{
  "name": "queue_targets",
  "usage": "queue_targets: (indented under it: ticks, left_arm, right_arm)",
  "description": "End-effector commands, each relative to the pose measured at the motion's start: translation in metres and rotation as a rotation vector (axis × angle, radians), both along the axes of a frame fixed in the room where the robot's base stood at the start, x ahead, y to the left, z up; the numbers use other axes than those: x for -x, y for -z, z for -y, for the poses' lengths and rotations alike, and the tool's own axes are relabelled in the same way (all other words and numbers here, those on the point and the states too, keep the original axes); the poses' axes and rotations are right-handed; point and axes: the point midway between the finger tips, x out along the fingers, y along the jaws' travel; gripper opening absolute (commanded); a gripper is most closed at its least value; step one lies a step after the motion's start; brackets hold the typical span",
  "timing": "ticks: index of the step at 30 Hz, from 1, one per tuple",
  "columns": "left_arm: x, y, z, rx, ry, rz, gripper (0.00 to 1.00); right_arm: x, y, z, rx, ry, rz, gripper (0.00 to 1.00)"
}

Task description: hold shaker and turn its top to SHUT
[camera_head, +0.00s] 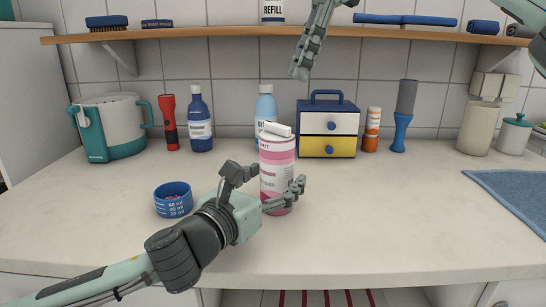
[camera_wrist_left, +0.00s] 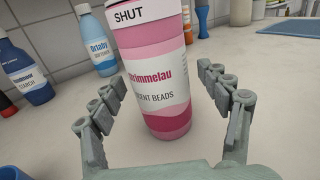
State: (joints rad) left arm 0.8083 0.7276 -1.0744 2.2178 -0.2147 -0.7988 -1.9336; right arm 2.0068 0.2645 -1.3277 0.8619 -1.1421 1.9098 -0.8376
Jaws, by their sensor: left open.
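The shaker (camera_head: 276,165) stands upright on the counter, pink and white, with a white bar on its top (camera_head: 278,129). In the left wrist view the shaker (camera_wrist_left: 155,75) shows the word SHUT on a white band near its upper end; its top is cut off there. My left gripper (camera_head: 268,183) is open, with one finger on each side of the shaker's lower body. In the left wrist view gaps show between the fingers and the shaker. My right gripper (camera_head: 306,50) hangs above and behind the shaker, in front of the shelf; its finger opening cannot be made out.
A blue measuring cup (camera_head: 173,200) stands left of the shaker. Behind stand a blue bottle (camera_head: 199,125), a light blue bottle (camera_head: 265,108) and a small drawer box (camera_head: 328,128). A shelf (camera_head: 200,33) runs above. The counter right of the shaker is clear up to a blue towel (camera_head: 515,190).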

Motion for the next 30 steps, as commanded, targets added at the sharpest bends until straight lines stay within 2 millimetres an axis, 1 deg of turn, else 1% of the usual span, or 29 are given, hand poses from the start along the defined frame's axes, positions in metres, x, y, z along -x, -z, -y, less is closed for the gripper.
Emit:
queue_targets:
  ticks: [1,3,9,13,20,30]
  left_arm:
    - [-0.008,0.0,0.005,0.001,-0.001,-0.001,0.76]
    - [-0.017,0.0,0.01,0.001,-0.001,-0.001,0.76]
    - [-0.034,0.0,0.02,0.0,0.0,0.0,0.76]
    - [-0.039,0.0,0.022,-0.001,-0.001,-0.001,0.76]
    - [-0.039,0.0,0.022,0.0,0.0,-0.001,0.76]
    - [-0.039,0.0,0.022,0.0,0.0,-0.001,0.34]
  right_arm:
    - [0.0,0.0,0.0,-0.001,0.0,0.0,0.34]
    - [0.0,0.0,0.0,-0.002,0.0,0.0,0.34]
    - [0.0,0.0,0.0,-0.003,-0.001,0.0,0.34]
    - [0.0,0.0,0.0,-0.003,-0.001,0.0,0.34]
    - [0.0,0.0,0.0,-0.003,-0.001,0.0,0.34]
    - [0.0,0.0,0.0,-0.003,-0.001,0.001,0.34]
